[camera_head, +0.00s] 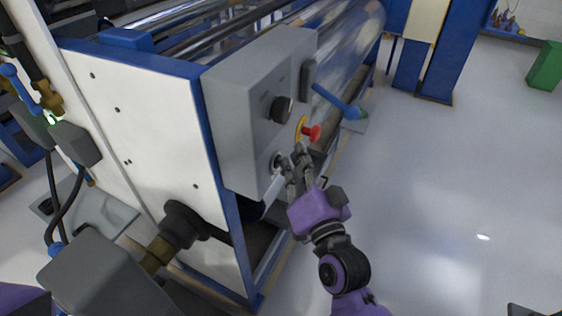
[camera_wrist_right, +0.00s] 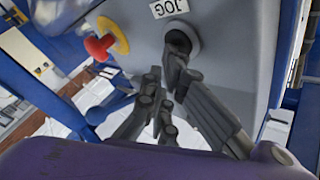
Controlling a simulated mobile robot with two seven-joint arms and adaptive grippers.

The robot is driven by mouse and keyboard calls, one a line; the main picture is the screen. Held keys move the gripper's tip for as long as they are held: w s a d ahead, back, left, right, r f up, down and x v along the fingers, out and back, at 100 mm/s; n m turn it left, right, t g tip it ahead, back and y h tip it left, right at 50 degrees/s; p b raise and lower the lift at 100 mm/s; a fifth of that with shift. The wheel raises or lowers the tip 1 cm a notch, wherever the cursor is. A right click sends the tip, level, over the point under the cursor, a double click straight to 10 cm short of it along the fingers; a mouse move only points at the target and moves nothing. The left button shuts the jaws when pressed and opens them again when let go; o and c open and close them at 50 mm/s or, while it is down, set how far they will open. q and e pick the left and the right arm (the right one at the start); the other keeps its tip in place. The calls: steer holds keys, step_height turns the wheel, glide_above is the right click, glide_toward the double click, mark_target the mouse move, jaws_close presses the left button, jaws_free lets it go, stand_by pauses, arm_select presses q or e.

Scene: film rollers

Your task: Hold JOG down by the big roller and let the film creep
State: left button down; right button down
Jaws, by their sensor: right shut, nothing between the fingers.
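The grey control box (camera_head: 240,125) is on the end of the roller machine. In the right wrist view the JOG label (camera_wrist_right: 170,8) sits beside a dark round JOG button (camera_wrist_right: 180,40). In the head view the button (camera_head: 277,160) is partly behind my fingers. My right gripper (camera_head: 298,158) is shut and empty, its fingertips at the button. The wrist view shows the fingertips (camera_wrist_right: 166,72) overlapping the button's edge; I cannot tell whether it is pressed. The big roller (camera_head: 345,45) with shiny film lies behind the box. My left gripper is not in view.
A red emergency knob on a yellow ring (camera_head: 311,132) is close to my right fingers. A black knob (camera_head: 281,110) is above it. A blue lever (camera_head: 337,103) sticks out to the right. Open floor (camera_head: 450,190) lies to the right, with a green bin (camera_head: 546,68) at the back.

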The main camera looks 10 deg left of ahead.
steer(key=shift+d, duration=0.15)
stand_by(0.7)
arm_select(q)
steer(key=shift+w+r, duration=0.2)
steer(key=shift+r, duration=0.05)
arm_select(e)
steer(key=shift+s+d, duration=0.3)
steer(key=shift+d, duration=0.4)
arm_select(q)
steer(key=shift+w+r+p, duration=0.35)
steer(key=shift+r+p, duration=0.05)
arm_select(e)
steer(key=shift+s+d, duration=0.25)
steer(key=shift+d, duration=0.55)
steer(key=shift+s+d, duration=0.25)
steer(key=shift+d, duration=0.55)
steer(key=shift+s+d, duration=0.25)
steer(key=shift+d, duration=0.55)
